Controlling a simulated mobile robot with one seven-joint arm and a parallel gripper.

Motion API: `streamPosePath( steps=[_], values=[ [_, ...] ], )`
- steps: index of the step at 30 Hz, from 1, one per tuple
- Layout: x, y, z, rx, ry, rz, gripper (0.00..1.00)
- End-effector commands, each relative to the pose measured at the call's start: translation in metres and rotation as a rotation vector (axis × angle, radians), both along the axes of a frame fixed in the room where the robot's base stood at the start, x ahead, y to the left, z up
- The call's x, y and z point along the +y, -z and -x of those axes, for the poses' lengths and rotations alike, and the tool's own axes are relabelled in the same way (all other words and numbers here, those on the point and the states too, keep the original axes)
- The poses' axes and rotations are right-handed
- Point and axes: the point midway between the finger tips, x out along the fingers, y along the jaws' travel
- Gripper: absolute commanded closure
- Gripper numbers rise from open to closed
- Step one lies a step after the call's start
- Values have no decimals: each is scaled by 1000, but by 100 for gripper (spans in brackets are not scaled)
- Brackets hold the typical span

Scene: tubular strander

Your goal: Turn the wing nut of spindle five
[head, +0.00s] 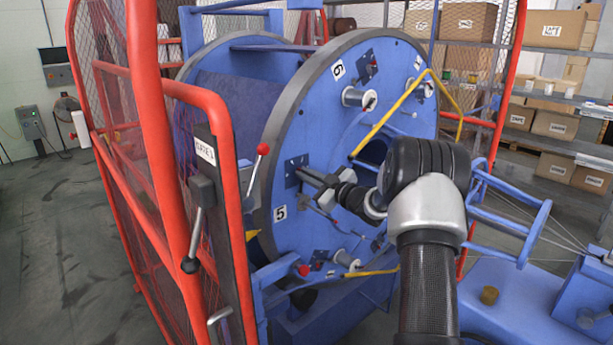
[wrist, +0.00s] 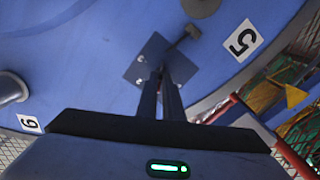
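The large blue disc (head: 345,130) carries several spindle stations. The number 5 label (head: 280,213) is at its lower left, and it shows in the wrist view (wrist: 243,41). Above it is a square blue plate (head: 291,168) with bolts. In the wrist view, a dark fitting (wrist: 182,43), perhaps the wing nut, runs from the middle of this plate (wrist: 133,72) to its upper right. My gripper (head: 311,179) points at the plate. Its two fingers (wrist: 161,78) are close together at the fitting's lower end. Their tips hide that end, so I cannot tell whether they grip it.
A red mesh guard frame (head: 158,150) with a gate lever (head: 192,240) stands left of the disc. A yellow bar (head: 390,112) crosses the disc's right side. Other spindle ends (head: 358,97) stick out of the disc. Shelves with boxes (head: 467,22) stand behind.

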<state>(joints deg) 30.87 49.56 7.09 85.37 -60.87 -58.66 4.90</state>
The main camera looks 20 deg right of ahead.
Motion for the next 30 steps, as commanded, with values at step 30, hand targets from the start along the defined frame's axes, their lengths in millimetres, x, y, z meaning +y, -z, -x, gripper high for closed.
streamPosePath(
  steps=[30],
  values=[
    [2,9,1,-185,-1,446,100]
  ],
)
